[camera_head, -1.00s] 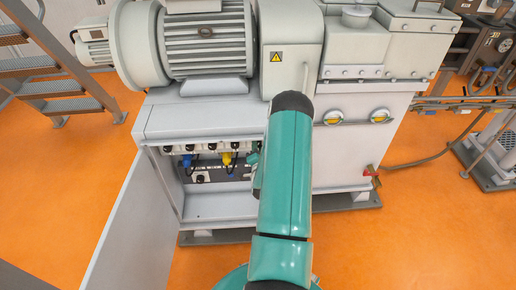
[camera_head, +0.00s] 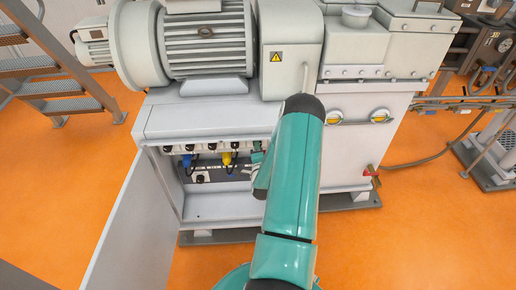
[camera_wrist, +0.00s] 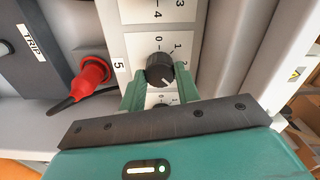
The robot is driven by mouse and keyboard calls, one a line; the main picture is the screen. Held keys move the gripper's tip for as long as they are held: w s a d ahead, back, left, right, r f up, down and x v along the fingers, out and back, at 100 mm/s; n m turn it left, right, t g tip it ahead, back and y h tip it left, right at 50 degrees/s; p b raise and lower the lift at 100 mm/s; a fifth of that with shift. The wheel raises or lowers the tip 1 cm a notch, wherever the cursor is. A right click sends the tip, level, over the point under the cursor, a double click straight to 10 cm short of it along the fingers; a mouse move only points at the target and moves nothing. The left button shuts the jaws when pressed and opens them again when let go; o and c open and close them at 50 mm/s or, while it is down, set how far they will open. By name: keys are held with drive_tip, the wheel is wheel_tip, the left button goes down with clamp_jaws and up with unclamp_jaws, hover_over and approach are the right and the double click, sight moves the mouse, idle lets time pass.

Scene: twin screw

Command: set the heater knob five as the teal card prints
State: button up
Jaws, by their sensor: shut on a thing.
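In the wrist view a round black knob (camera_wrist: 160,66) sits on a white dial plate printed 0, 1 and 2. A label reading 5 (camera_wrist: 119,65) is left of it. The teal fingers of my gripper (camera_wrist: 161,84) are on both sides of this knob and shut on it. The knob's setting cannot be read for certain. A second dark knob (camera_wrist: 160,101) shows partly between the fingers, the rest hidden by my gripper. In the head view my arm covers the right part of the open cabinet. I cannot see the teal card.
A red plug (camera_wrist: 93,73) with a black cable is left of the knob, beside a dark box marked TRIP (camera_wrist: 30,50). In the head view, blue (camera_head: 187,160) and yellow (camera_head: 226,158) plugs hang in the cabinet. An open door panel (camera_head: 120,235) stands at left.

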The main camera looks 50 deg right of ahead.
drive_tip(key=shift+r, duration=0.1)
drive_tip(key=o, duration=1)
drive_tip(key=v, duration=1.3)
drive_tip(key=shift+s+a, duration=0.25)
drive_tip(key=shift+s, duration=0.05)
